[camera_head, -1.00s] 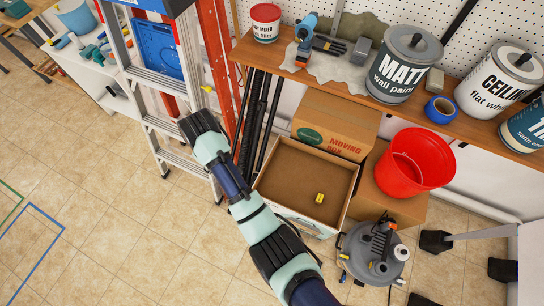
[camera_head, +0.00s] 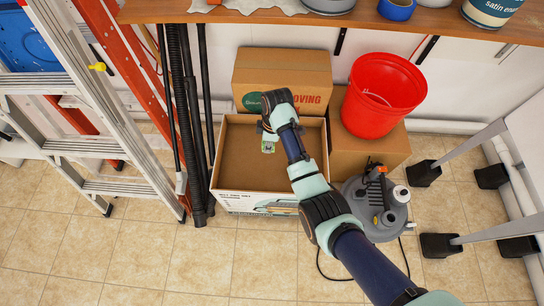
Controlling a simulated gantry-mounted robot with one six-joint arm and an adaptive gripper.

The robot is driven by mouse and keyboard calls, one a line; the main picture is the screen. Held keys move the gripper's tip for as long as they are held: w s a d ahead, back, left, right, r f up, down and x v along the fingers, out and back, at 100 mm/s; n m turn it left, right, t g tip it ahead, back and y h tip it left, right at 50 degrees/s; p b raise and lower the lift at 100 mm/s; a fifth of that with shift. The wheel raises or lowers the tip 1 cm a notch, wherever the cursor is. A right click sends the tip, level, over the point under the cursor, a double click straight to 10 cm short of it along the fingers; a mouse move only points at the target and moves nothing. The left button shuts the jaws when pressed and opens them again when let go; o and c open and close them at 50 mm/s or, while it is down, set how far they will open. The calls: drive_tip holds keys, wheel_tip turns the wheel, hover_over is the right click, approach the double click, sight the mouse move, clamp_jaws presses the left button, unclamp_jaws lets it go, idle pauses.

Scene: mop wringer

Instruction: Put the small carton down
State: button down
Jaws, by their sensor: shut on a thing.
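The small carton (camera_head: 268,147) shows as a little green and pale patch just below the end of my arm. My gripper (camera_head: 268,136) is shut on it, over the inside of an open cardboard box (camera_head: 235,150). The fingers are mostly hidden by my wrist from above. I cannot tell whether the carton touches the box floor.
A closed moving box (camera_head: 270,68) stands behind the open box. A red bucket (camera_head: 378,100) sits on a carton (camera_head: 365,150) at the right, with a grey vacuum (camera_head: 375,205) in front. Black poles (camera_head: 190,120) and a ladder (camera_head: 95,110) stand left.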

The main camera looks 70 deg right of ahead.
sight(268, 170)
wheel_tip(268, 170, down, 20)
drive_tip(key=b, duration=1.1)
drive_tip(key=shift+f, duration=0.2)
drive_tip(key=c, duration=0.9)
unclamp_jaws()
drive_tip(key=shift+r, duration=0.1)
drive_tip(key=shift+o, duration=0.2)
wheel_tip(268, 170, up, 12)
drive_tip(key=s+p, duration=0.1)
drive_tip(key=p, duration=0.6)
drive_tip(key=shift+s+r, duration=0.15)
drive_tip(key=shift+d, duration=0.1)
